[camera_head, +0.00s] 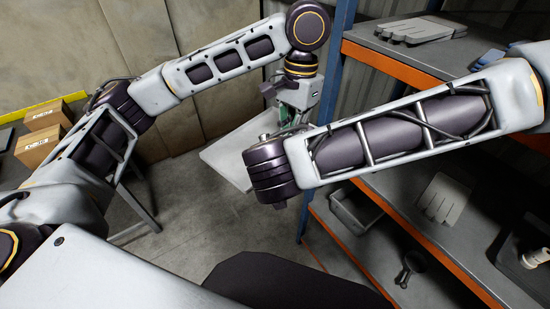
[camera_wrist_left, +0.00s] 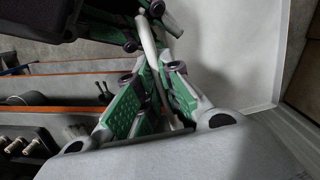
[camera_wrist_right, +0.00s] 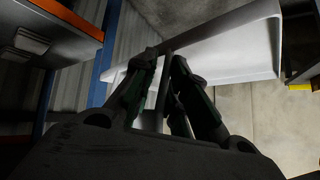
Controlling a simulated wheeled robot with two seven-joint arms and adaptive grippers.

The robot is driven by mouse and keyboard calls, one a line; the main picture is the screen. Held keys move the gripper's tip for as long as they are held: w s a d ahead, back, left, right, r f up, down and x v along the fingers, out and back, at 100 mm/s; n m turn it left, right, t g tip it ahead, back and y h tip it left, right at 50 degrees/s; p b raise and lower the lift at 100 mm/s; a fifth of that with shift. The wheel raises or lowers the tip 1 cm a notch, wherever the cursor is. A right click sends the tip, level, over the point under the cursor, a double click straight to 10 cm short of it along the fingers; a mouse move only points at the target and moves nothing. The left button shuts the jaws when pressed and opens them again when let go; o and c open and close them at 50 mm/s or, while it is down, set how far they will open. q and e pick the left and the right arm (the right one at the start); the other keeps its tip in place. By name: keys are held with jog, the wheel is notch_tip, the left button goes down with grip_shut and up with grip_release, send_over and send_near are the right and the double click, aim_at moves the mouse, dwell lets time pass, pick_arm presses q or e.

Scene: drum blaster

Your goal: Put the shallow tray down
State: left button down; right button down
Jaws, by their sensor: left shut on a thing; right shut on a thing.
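The shallow tray (camera_head: 226,153) is pale and flat with a low rim. It hangs in the air left of the shelf rack, partly hidden behind my right wrist in the head view. My left gripper (camera_head: 292,112) is at the tray's far side. In the left wrist view its green fingers (camera_wrist_left: 158,72) are closed at the edge of the tray (camera_wrist_left: 243,50). In the right wrist view my right gripper (camera_wrist_right: 166,58) is closed on the edge of the tray (camera_wrist_right: 235,52). My right fingers are hidden by the wrist in the head view.
A blue and orange shelf rack (camera_head: 385,62) stands close on the right, with grey gloves (camera_head: 420,29) on top and a bin (camera_head: 354,210) below. Cardboard boxes (camera_head: 42,140) sit at the left by a padded wall. Grey floor (camera_head: 190,225) shows below the tray.

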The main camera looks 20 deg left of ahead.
pick_arm(q)
jog(key=c, duration=1.5)
grip_release()
jog(key=shift+d, duration=0.15)
jog(key=shift+r, duration=0.2)
notch_tip(320, 180, up, 11)
jog(key=w, duration=0.1)
jog(key=shift+w+r, duration=0.15)
jog(key=shift+r, duration=0.05)
jog(key=shift+d, duration=0.1)
